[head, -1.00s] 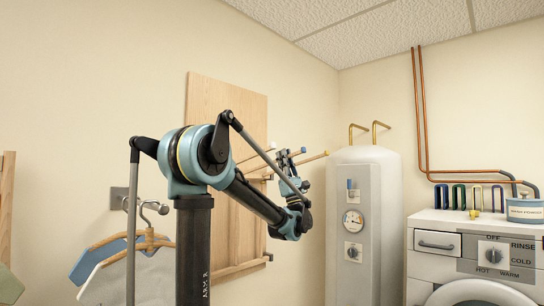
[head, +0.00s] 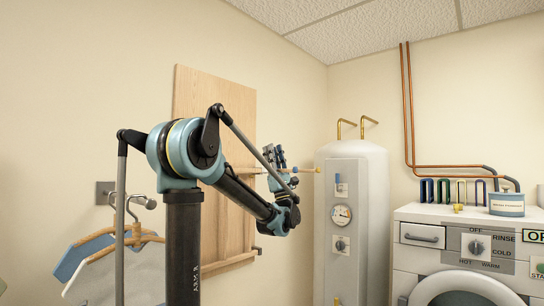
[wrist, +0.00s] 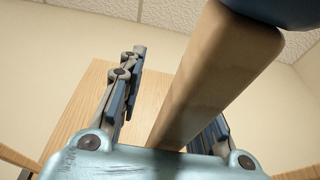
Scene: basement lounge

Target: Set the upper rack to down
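The wooden wall panel (head: 213,95) stands upright on the left wall, left of the white tank. The upper rack (head: 305,169) shows as light wooden rods standing out from the panel. Much of it is hidden behind my arm. My gripper (head: 279,160) is at these rods, in front of the panel's right side. In the wrist view a thick wooden bar (wrist: 205,85) with a dark blue end runs between the fingers of my gripper (wrist: 165,105). The fingers are spread, with a visible gap between the left finger and the bar. I cannot tell whether the right finger touches it.
A lower bar (head: 230,262) lies along the panel's bottom. The white tank (head: 351,225) with brass pipes stands close to the right of my gripper. A washing machine (head: 465,245) is farther right. Hangers with cloths (head: 120,245) hang at the left.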

